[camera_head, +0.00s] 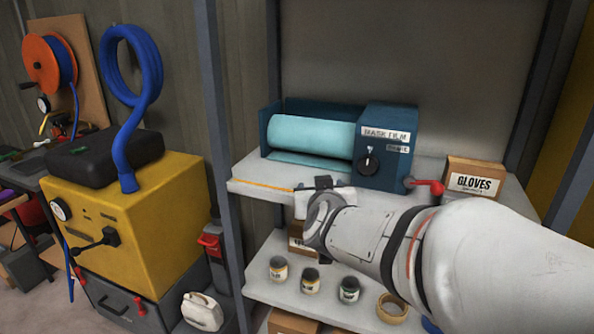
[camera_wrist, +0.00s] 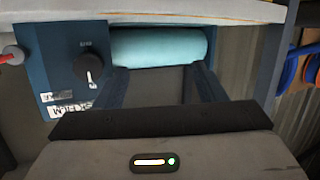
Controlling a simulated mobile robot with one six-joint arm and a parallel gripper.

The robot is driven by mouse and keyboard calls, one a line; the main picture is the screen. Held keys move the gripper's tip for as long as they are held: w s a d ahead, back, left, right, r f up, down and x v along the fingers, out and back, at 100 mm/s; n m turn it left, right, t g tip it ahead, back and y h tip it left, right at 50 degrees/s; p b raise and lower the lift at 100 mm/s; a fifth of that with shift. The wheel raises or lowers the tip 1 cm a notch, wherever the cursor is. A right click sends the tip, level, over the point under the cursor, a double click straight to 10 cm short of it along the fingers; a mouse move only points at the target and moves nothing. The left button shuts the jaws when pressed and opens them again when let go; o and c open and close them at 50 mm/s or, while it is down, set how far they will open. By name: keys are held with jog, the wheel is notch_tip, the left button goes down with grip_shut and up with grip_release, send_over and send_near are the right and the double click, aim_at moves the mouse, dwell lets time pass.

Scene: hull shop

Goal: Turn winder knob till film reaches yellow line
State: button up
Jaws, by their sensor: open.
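The winder is a dark blue box (camera_head: 385,150) labelled MASK FILM on the upper shelf. Its black knob (camera_head: 369,163) with a pale pointer is on the front face; it also shows in the wrist view (camera_wrist: 89,66). The pale blue film roll (camera_head: 312,136) lies left of the box, with a short film edge (camera_head: 305,158) below it. A yellow-orange line (camera_head: 265,184) runs along the shelf's front, apart from the film. My gripper (camera_head: 322,184) is in front of the shelf edge, left of and below the knob. In the wrist view its fingers (camera_wrist: 163,72) are apart and empty.
A red-handled lever (camera_head: 425,186) sticks out beside the winder's right side, near a GLOVES box (camera_head: 473,178). Shelf posts (camera_head: 213,130) stand at the left and right. Several small tins (camera_head: 310,281) and a tape roll (camera_head: 392,308) sit on the lower shelf.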

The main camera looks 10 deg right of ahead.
aim_at(366, 165)
jog(key=w+d+m+h+b, duration=0.1)
jog(key=d+h, duration=0.1)
jog(key=d, duration=0.2)
jog(key=w+d+m+h+b, duration=0.1)
jog(key=w+d+h, duration=0.1)
jog(key=d+h, duration=0.1)
jog(key=w+d+r+m+h+b, duration=0.1)
jog(key=w+d+h, duration=0.1)
jog(key=d, duration=0.3)
jog(key=shift+w+d+h, duration=0.15)
jog(key=shift+w+h, duration=0.05)
jog(key=shift+h, duration=0.1)
jog(key=shift+c, duration=0.3)
jog(key=shift+m, duration=0.3)
jog(key=c, duration=0.9)
